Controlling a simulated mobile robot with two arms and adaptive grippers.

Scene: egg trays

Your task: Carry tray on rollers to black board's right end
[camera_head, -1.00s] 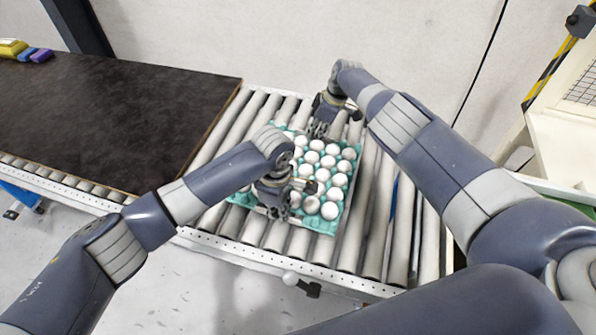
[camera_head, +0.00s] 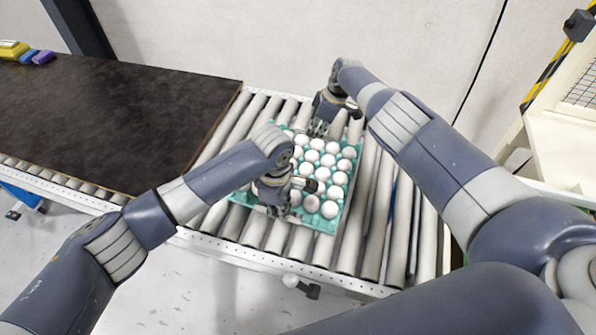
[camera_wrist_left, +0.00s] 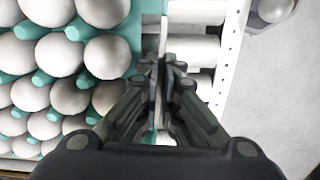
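A teal egg tray (camera_head: 324,226) full of white eggs lies on the rollers, right of the black board (camera_head: 110,115). My left gripper (camera_head: 278,212) is at the tray's near edge and hides part of it. In the left wrist view my left gripper's fingertips (camera_wrist_left: 166,75) come together on the tray's rim (camera_wrist_left: 137,40), with the eggs to their left. My right gripper (camera_head: 318,130) is at the tray's far edge, fingers pointing down; whether they are closed on the rim cannot be made out.
The roller conveyor (camera_head: 235,225) has bare rollers between the tray and the board's right end, and more to the tray's right. Yellow and blue objects (camera_head: 25,52) sit at the board's far left. A white cabinet (camera_head: 560,140) stands at the right.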

